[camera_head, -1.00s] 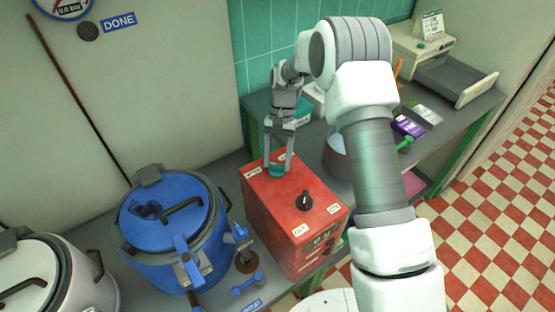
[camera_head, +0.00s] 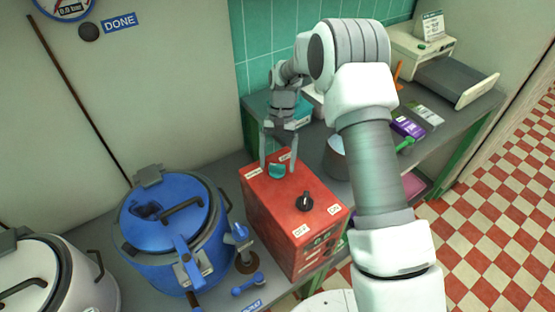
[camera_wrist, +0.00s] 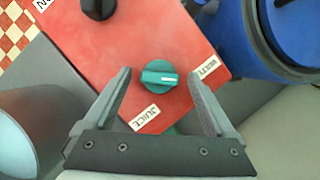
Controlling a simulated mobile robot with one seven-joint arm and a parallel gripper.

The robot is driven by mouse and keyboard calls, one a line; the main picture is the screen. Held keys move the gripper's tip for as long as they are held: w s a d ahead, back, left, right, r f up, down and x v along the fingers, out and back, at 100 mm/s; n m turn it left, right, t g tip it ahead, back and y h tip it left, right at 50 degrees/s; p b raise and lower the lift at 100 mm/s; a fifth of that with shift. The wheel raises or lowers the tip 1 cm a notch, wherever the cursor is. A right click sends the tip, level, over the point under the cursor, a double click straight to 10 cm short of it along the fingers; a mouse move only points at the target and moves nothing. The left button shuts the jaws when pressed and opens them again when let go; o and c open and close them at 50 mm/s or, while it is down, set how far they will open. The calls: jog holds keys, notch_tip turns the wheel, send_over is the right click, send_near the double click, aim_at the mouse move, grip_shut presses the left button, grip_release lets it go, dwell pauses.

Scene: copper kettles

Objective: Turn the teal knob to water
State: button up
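The teal knob (camera_wrist: 158,77) is on the top of the red box (camera_head: 277,204), near its far end; it also shows in the head view (camera_head: 277,171). In the wrist view its white mark points right, roughly towards the label that seems to read WATER (camera_wrist: 205,68). The JUICE label (camera_wrist: 145,117) lies below the knob there. My gripper (camera_head: 278,165) is open above the knob. In the wrist view its fingers (camera_wrist: 160,75) stand on either side of the knob, with gaps and nothing held.
A black knob (camera_head: 304,202) sits on the same box, nearer the front. A blue kettle (camera_head: 165,222) stands close on the left, with a white kettle (camera_head: 50,275) beyond it. A metal pot (camera_head: 335,158) stands to the right of the box.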

jog(key=v, duration=1.7)
jog(key=shift+r, duration=0.2)
jog(key=shift+w, duration=0.1)
